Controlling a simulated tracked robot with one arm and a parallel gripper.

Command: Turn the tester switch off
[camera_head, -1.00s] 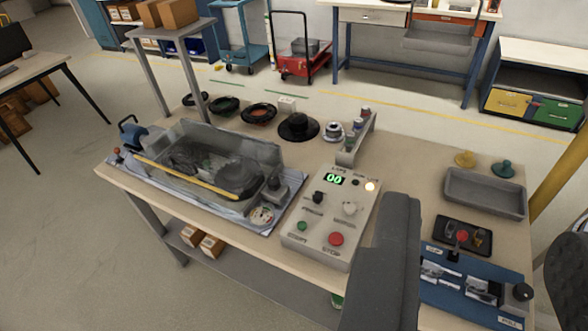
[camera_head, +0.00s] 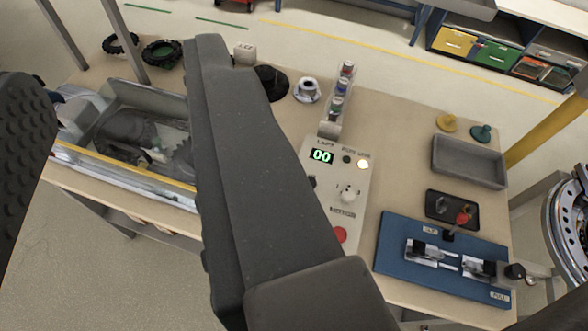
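A white control box (camera_head: 366,190) stands on the bench, with a green "00" display, a lit lamp, a white knob (camera_head: 347,194) and a red button (camera_head: 340,234); my gripper hides its left part. To its right a small black tray or box (camera_head: 434,204) holds a red-tipped piece (camera_head: 463,218). A blue board (camera_head: 395,240) below it carries metal clamp-like parts and a black knob (camera_head: 515,271). I cannot tell which part is the tester switch. My gripper (camera_head: 118,70) is open and empty, its fingers wide apart in front of the bench's left side.
A clear-walled bin (camera_head: 150,100) is at left behind my gripper. A rack of small bottles (camera_head: 335,110), a black cone and a metal hub stand behind the box. A grey tray (camera_head: 470,165) is at right, below yellow and teal knobs. The bench between box and tray is clear.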

